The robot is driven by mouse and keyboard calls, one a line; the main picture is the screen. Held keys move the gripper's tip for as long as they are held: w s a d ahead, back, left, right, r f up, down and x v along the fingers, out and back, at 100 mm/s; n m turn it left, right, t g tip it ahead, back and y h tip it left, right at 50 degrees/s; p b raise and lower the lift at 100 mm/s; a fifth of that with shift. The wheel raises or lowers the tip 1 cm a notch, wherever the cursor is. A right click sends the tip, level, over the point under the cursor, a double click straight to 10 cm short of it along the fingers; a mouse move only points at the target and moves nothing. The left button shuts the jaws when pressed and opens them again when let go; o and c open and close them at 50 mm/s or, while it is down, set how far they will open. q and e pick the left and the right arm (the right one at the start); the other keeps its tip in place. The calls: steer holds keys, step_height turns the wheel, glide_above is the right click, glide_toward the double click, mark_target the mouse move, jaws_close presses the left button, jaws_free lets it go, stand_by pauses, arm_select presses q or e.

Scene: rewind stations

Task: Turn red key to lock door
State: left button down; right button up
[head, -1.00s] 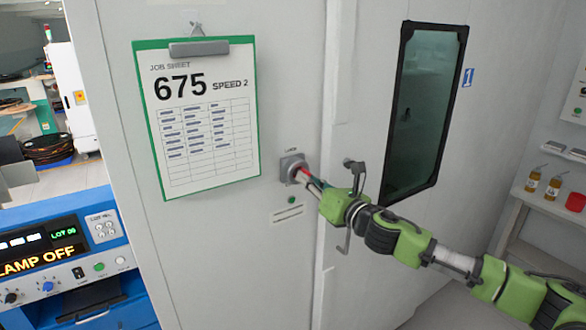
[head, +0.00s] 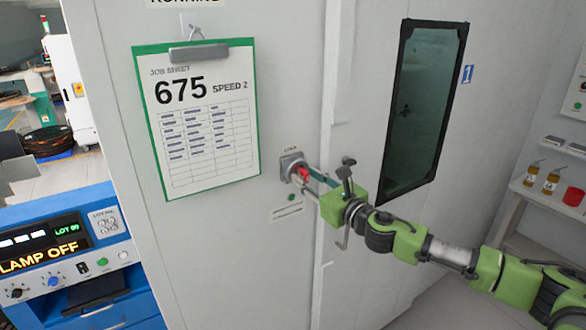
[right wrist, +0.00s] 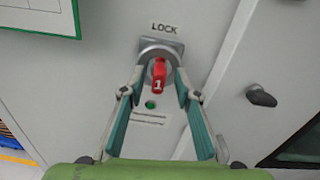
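The red key (head: 303,174) sits in a grey lock plate (head: 289,161) on the pale cabinet door. In the right wrist view the red key (right wrist: 158,74) hangs upright, marked 1, below the LOCK label (right wrist: 164,27). My right gripper (right wrist: 159,82) is open, its two teal fingers on either side of the key with a small gap on each side. In the head view my right gripper (head: 309,175) points at the lock from the right. My left gripper is not in view.
A door handle (head: 347,175) stands out close to my right gripper. A job sheet clipboard (head: 205,115) hangs upper left of the lock. A dark window (head: 422,112) is at right. A blue console (head: 75,262) reads LAMP OFF at lower left.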

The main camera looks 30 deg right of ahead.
steer(key=s+d, duration=0.1)
steer(key=s, duration=1.1)
steer(key=shift+d, duration=0.1)
